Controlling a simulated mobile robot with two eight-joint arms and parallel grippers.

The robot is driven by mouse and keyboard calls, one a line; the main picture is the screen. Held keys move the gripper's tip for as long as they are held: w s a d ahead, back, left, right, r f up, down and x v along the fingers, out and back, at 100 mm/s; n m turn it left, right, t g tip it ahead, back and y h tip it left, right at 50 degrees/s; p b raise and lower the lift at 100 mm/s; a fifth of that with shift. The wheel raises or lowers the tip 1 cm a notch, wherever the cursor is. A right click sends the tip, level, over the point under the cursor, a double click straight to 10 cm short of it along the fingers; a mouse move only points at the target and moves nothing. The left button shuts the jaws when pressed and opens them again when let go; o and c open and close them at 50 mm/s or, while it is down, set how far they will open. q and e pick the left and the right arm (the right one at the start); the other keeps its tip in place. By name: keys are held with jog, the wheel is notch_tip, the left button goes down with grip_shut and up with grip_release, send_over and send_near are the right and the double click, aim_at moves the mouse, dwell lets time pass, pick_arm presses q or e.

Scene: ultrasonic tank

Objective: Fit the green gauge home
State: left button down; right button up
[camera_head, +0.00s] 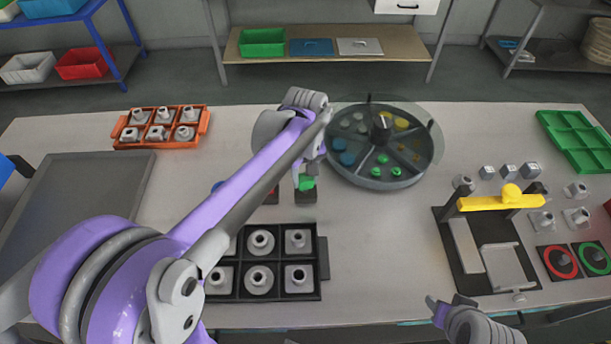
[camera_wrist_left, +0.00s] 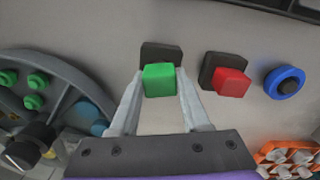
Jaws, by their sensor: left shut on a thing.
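The green gauge (camera_head: 306,183) is a small green block, held between the fingertips of my left gripper (camera_wrist_left: 160,84). In the left wrist view the green gauge (camera_wrist_left: 160,80) overlaps a black block (camera_wrist_left: 160,52) directly behind it. In the head view the black block (camera_head: 306,197) lies just under the gauge. I cannot tell whether the gauge is in it or just above it.
A red block (camera_wrist_left: 232,82) on a similar black block and a blue ring (camera_wrist_left: 285,82) stand beside the green gauge. A round divided tray (camera_head: 345,178) is close on the right. A black tray of metal parts (camera_head: 322,258) lies in front.

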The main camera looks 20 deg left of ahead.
aim_at(305, 178)
pick_arm(q)
jog(key=shift+f+b, duration=0.5)
jog(key=shift+f, duration=0.4)
dwell(3.1)
jog(key=shift+c, duration=1.5)
grip_release()
notch_tip(305, 178, up, 11)
jog(key=shift+f+p, duration=0.1)
jog(key=shift+p, duration=0.25)
jog(key=shift+s, duration=0.1)
